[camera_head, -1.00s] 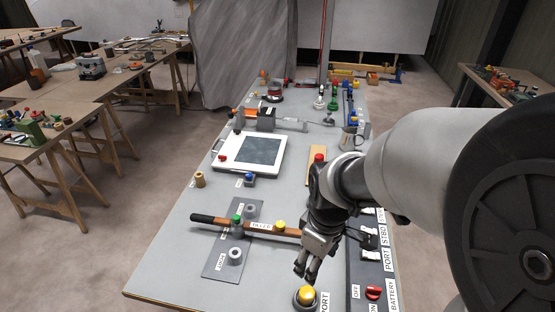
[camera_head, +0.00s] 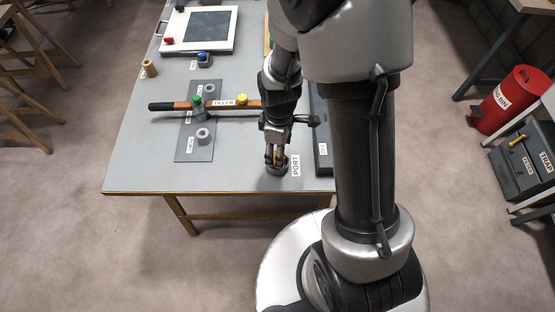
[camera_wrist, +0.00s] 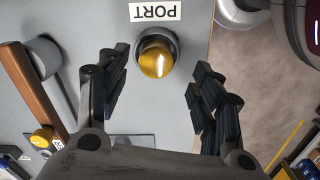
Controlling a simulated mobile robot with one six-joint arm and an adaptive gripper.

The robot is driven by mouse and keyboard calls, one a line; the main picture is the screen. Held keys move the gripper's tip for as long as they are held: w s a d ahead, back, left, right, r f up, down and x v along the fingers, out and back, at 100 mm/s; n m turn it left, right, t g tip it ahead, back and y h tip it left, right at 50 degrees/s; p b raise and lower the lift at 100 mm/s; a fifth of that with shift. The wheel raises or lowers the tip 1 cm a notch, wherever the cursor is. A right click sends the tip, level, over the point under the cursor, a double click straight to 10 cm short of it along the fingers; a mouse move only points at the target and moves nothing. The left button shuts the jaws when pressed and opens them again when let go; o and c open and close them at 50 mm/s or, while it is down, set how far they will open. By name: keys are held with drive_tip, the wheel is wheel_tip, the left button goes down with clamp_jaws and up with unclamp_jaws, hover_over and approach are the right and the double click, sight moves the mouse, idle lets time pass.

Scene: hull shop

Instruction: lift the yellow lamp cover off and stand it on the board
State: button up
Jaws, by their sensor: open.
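The yellow lamp cover (camera_wrist: 155,61) sits on a dark round lamp base (camera_wrist: 158,41) beside the PORT label (camera_wrist: 155,12) in the wrist view. In the head view, the lamp base (camera_head: 277,169) stands near the table's front edge and my fingers partly hide the cover. My gripper (camera_head: 275,153) points down just above the lamp. In the wrist view my gripper (camera_wrist: 158,90) is open, with a finger on either side of the cover and a visible gap to each. A tan board (camera_head: 267,42) lies farther back, mostly hidden by my arm.
A tiller bar (camera_head: 225,104) with a green and a yellow knob crosses a grey plate (camera_head: 184,155) left of the lamp. A white framed panel (camera_head: 171,45) lies behind it. A dark labelled strip (camera_head: 321,150) runs close to the lamp's right.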

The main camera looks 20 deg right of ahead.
drive_tip(key=f+b, duration=0.1)
drive_tip(key=f, duration=0.1)
drive_tip(key=f+b, duration=0.1)
drive_tip(key=f, duration=0.2)
drive_tip(key=shift+w+d+f, duration=0.1)
drive_tip(key=shift+w+f, duration=0.1)
drive_tip(key=shift+f, duration=0.1)
drive_tip(key=shift+r, duration=0.1)
drive_tip(key=c, duration=1)
